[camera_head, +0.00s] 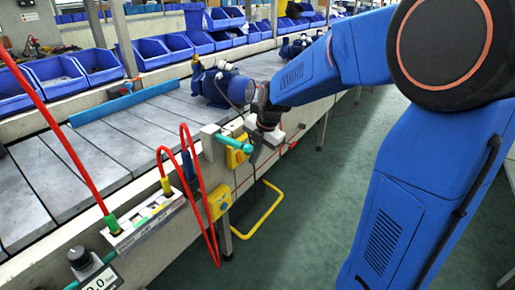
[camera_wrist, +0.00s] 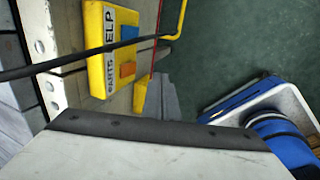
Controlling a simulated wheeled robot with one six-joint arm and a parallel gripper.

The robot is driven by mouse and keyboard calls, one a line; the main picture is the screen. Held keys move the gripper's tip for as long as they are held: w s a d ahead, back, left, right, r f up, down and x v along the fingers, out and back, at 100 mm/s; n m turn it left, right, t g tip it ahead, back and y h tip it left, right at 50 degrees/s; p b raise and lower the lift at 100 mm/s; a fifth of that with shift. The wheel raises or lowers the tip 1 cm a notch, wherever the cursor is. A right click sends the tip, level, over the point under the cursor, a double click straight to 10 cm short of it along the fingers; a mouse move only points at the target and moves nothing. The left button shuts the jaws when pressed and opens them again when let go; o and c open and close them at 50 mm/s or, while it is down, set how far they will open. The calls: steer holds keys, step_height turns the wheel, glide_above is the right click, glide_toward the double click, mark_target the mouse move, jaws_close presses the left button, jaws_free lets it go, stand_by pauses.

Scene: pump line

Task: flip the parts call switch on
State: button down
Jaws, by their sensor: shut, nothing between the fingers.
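In the wrist view a yellow switch box (camera_wrist: 97,45) carries the words PARTS and HELP. An orange switch (camera_wrist: 127,70) sits beside PARTS and a blue switch (camera_wrist: 130,34) beside HELP. I cannot tell which way either is tipped. In the head view a yellow box (camera_head: 238,157) hangs on the line's front side, partly behind my gripper (camera_head: 257,155). My gripper is shut and empty, pointing down close to that box. Contact with the box cannot be made out.
Another yellow box (camera_head: 219,201) hangs lower on the line's side. A blue pump (camera_head: 222,85) stands on the conveyor (camera_head: 120,135). Red cables (camera_head: 206,205) loop out to the left. A yellow tube frame (camera_head: 262,212) stands out low over the green floor. Floor to the right is clear.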

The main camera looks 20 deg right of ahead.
mark_target(239, 157)
steer(key=shift+w+a+f, duration=0.45)
steer(key=shift+w+a, duration=0.2)
steer(key=shift+w, duration=0.2)
steer(key=shift+w+a+f, duration=0.4)
steer(key=shift+w+a, duration=0.2)
steer(key=shift+w, duration=0.25)
steer(key=shift+w+a+f, duration=0.2)
steer(key=shift+w+f, duration=0.05)
steer(key=shift+r, duration=0.2)
